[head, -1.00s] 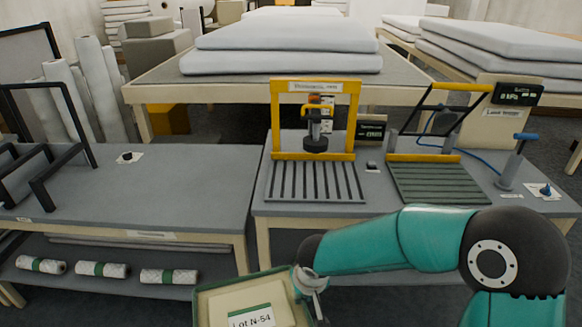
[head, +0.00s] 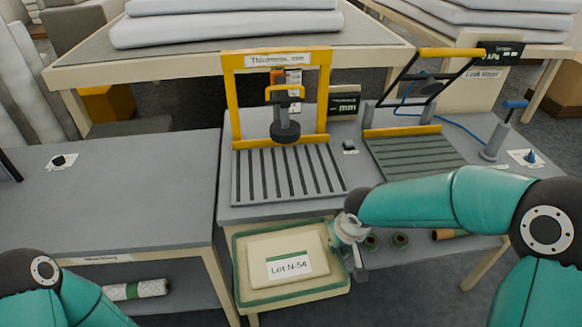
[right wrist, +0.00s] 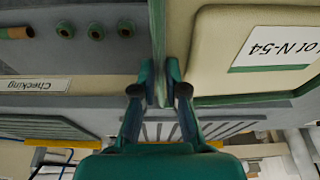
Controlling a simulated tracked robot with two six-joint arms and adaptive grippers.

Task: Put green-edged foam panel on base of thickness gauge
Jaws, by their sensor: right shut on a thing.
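The green-edged foam panel (head: 288,247) has a raised cream middle and a label reading "Lot N-54". In the head view it is in front of the table's front edge, below the thickness gauge. My right gripper (head: 348,240) is shut on the panel's right edge; the right wrist view shows the fingers (right wrist: 160,88) closed on this rim. The thickness gauge (head: 325,95) is a yellow frame with a black round foot hanging over a grey slatted base (head: 287,174). The base is bare. My left arm shows at lower left, but its gripper is out of view.
A leak tester (head: 415,150) with a slatted plate and raised frame stands right of the gauge. A small black button (head: 349,146) lies between them. A second table (head: 120,205) stands at left.

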